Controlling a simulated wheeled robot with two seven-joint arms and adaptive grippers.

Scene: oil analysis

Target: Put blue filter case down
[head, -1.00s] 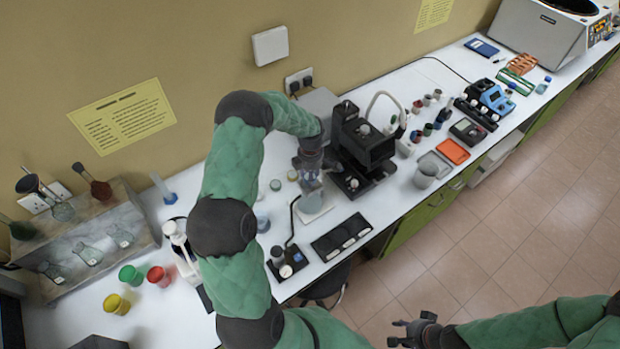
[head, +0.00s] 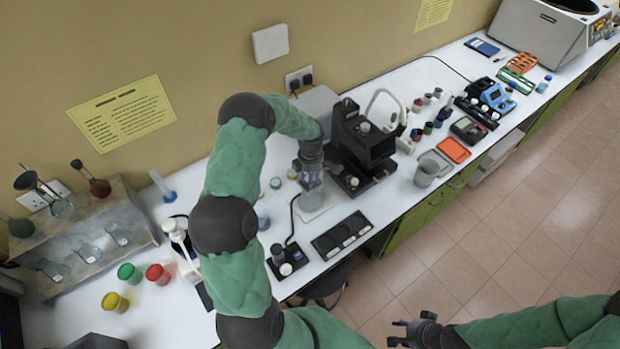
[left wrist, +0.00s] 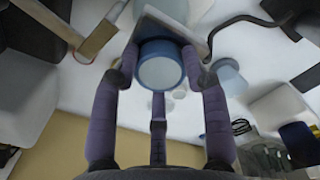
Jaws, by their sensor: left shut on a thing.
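The blue filter case (left wrist: 160,66) shows in the left wrist view as a round blue body with a pale round face. It is between the purple fingers of my left gripper (left wrist: 160,85), which is shut on it. In the head view my left gripper (head: 311,178) points down over a small white square plate (head: 316,214), beside the black instrument. The case's underside is hidden, so I cannot tell whether it touches the plate. My right gripper (head: 398,334) is open and empty, over the floor in front of the bench.
A black instrument (head: 362,140) stands close to the right of my left gripper. A black cable and small black device (head: 287,262) lie in front, with a black tray (head: 341,236) nearby. Red (head: 158,274), green (head: 129,273) and yellow (head: 115,302) cups stand at the left.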

